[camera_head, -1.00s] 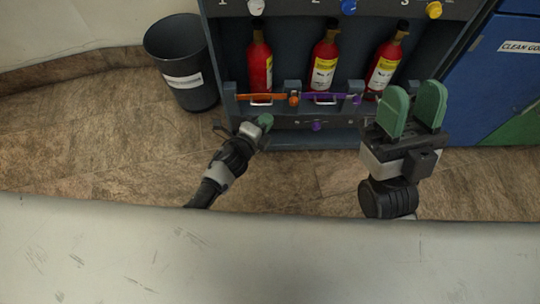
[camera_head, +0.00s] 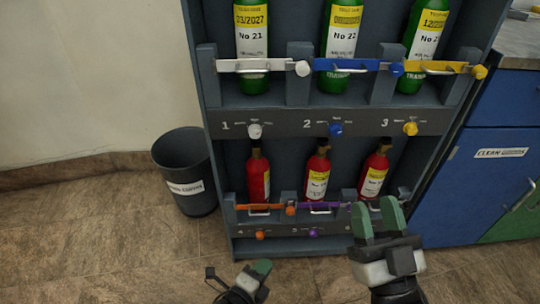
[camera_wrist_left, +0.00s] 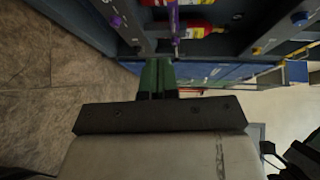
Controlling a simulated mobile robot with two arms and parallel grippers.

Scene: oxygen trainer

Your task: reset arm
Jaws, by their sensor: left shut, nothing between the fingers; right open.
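My left gripper (camera_head: 262,267) is low in the head view, in front of the cylinder rack's foot, with its green fingers closed together. In the left wrist view its green fingers (camera_wrist_left: 157,76) are side by side with nothing between them, pointing toward the rack. My right gripper (camera_head: 377,216) is further right, its two green fingers apart and empty. In the picture it overlaps the lower right of the rack (camera_head: 290,123); I cannot tell whether it touches.
The rack holds green cylinders (camera_head: 342,32) above and red cylinders (camera_head: 318,172) below, behind coloured bars. A dark bin (camera_head: 186,166) stands left of it. A blue cabinet (camera_head: 490,165) stands right. The brown floor (camera_head: 100,240) at the left is clear.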

